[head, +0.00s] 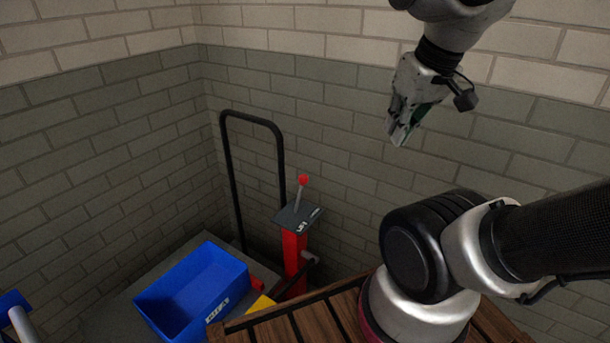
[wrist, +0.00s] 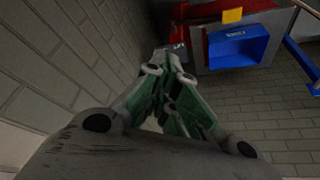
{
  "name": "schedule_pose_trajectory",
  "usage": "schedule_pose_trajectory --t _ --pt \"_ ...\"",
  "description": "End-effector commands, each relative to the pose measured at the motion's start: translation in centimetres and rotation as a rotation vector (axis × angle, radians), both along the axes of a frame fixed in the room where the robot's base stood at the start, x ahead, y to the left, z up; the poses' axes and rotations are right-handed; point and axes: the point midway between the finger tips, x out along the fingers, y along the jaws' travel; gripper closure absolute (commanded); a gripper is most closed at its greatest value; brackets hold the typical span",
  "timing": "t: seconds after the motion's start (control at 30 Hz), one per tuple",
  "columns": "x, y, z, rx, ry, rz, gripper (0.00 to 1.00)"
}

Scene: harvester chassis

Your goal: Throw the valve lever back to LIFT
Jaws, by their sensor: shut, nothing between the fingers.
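The valve lever (head: 300,191) is a thin grey rod with a red ball knob. It rises from a dark plate (head: 290,219) with white lettering, on top of a red post (head: 294,252). The lever stands nearly upright, tilted slightly right in the head view. My gripper (head: 396,140) is shut and empty, well above and to the right of the lever, pointing down. In the wrist view, the green-padded fingers (wrist: 175,88) are together. They hide much of the plate there, and I cannot make out the lever in that view.
A blue bin (head: 195,290) with a label sits on a grey platform left of the post; it also shows in the wrist view (wrist: 240,50). A black hoop rail (head: 232,175) stands behind the post. Brick walls close the corner. Wooden slats (head: 300,318) lie in front.

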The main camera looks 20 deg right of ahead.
Motion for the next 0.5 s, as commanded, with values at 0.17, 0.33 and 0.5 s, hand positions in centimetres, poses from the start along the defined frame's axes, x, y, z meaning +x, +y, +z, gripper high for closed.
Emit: schedule_pose_trajectory --t 0.17,0.33,0.5 --pt "0.5 0.0 -1.6 0.000 0.080 -0.001 1.00" --pt "2.9 0.0 -3.6 0.002 0.216 -0.004 1.00" --pt "7.2 0.1 -5.6 0.014 0.323 -0.017 1.00"
